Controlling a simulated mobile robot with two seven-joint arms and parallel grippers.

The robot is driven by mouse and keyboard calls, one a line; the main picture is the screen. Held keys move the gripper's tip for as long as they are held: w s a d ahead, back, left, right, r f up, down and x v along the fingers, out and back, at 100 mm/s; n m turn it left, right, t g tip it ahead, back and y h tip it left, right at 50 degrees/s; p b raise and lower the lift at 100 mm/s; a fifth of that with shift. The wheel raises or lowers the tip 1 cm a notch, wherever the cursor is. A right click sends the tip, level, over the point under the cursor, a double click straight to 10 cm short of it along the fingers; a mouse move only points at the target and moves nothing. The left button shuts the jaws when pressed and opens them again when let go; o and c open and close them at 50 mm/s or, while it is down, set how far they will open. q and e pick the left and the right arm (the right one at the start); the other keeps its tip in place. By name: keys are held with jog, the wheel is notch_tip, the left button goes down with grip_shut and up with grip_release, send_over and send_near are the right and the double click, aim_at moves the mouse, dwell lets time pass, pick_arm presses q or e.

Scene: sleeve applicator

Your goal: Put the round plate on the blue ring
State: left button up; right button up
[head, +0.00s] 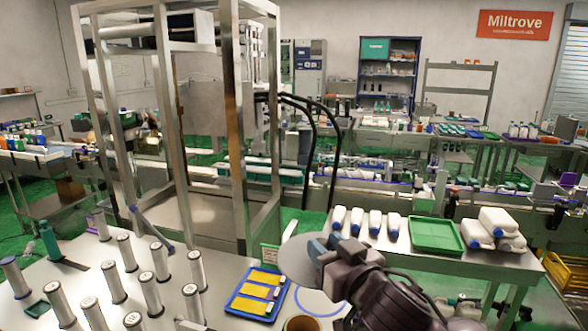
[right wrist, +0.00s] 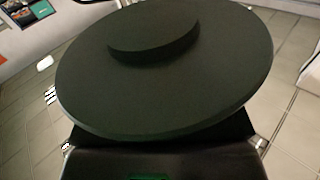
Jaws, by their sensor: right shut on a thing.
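The round plate (head: 296,264) is a flat grey disc in the head view. In the right wrist view the plate (right wrist: 100,85) looks dark, with a smaller raised disc on its face. My right gripper (head: 322,246) is shut on the plate near its edge and holds it above the table. The blue ring (head: 318,317) is a thin blue circle on the tabletop, just below and right of the plate in the head view. The plate and my right arm hide part of it. My left gripper is not in view.
A blue tray with yellow pieces (head: 257,293) lies left of the ring. A brown round container (head: 301,324) stands at the front edge of the picture. Behind, a bench holds white bottles and a green tray (head: 434,236).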

jog(key=s+d+f+m+t+h, duration=0.1)
jog(key=s+d+f+m+h, duration=0.1)
jog(key=d+f, duration=0.5)
jog(key=s+d+f+m+t+h, duration=0.1)
jog(key=s+d+f+m+h, duration=0.2)
jog(key=d+f+h, duration=0.3)
notch_tip(320, 180, down, 2)
jog(key=shift+s+d+f, duration=0.2)
jog(key=shift+s+d, duration=0.3)
jog(key=shift+d, duration=0.55)
